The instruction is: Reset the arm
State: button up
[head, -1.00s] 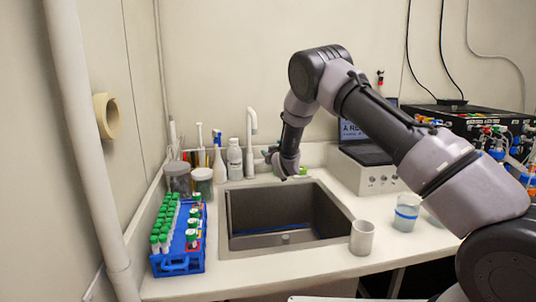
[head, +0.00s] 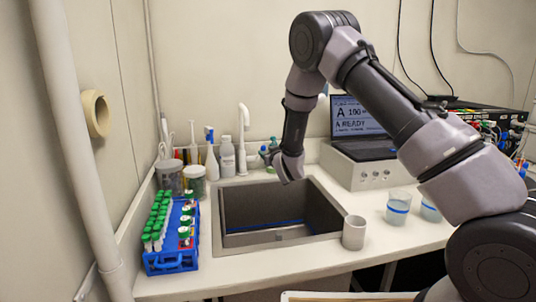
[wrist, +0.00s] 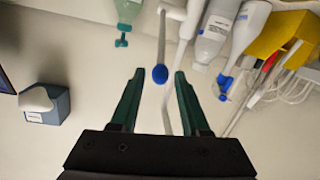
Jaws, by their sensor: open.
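My gripper (head: 268,154) is in the air over the back part of the sink, in front of the back wall. In the wrist view its two green fingers (wrist: 157,75) stand apart with nothing held between them. A thin rod with a blue tip (wrist: 160,74) shows beyond the fingers in the wrist view; I cannot tell its distance. My arm rises from the lower right and bends down toward the sink (head: 232,240).
A blue rack (head: 170,262) of green-capped tubes stands left of the sink. A grey cup (head: 354,232) stands at its right front corner, and a blue-banded beaker (head: 398,208) farther right. Bottles (head: 227,158) and a white faucet (head: 242,140) line the back. A laptop (head: 360,118) sits behind.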

jog(key=shift+s+d+r, duration=0.1)
jog(key=shift+s+d, duration=0.1)
jog(key=shift+s, duration=0.4)
jog(key=s+d+r+m+g+h, duration=0.2)
jog(key=s+d+r+m, duration=0.15)
jog(key=d+r, duration=0.65)
jog(key=s+d+r+m+g+h, duration=0.1)
jog(key=s+d+r+m+h, duration=0.2)
jog(key=d+r, duration=0.65)
jog(key=s+d+r+m+g, duration=0.1)
jog(key=s+d, duration=0.2)
jog(key=s, duration=0.8)
jog(key=s+d+r+m+g, duration=0.1)
jog(key=s+d, duration=0.3)
jog(key=s, duration=0.8)
jog(key=s+d+r+m+g+y, duration=0.1)
jog(key=s+d+r+m+g, duration=0.1)
jog(key=s, duration=0.9)
jog(key=shift+s+d+r+g, duration=0.4)
jog(key=shift+d+r+g, duration=0.25)
jog(key=shift+d, duration=0.25)
